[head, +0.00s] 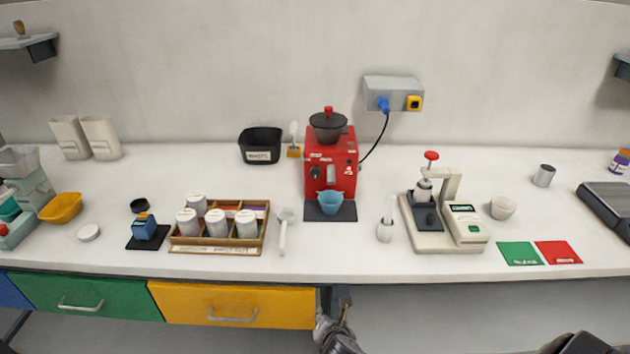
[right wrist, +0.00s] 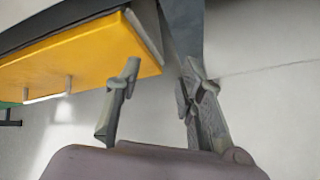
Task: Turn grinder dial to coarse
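The red grinder (head: 330,160) stands upright at the back middle of the bench in the head view, with a dark hopper on top. Small dark and light controls show on its front, but I cannot read the dial (head: 347,170) or its setting. A blue cup (head: 331,202) stands on the dark mat in front of the grinder. My right gripper (head: 345,308) is below the bench's front edge, beside the yellow drawer and well apart from the grinder. In the right wrist view its fingers (right wrist: 160,85) are spread with nothing between them. My left gripper is not in view.
A white scoop (head: 284,230) and a wooden rack of jars (head: 262,228) stand left of the grinder. A white press (head: 437,243) stands to the right. The yellow drawer (head: 185,300) is close to my right gripper. A cable (head: 376,139) runs from the wall socket to the grinder.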

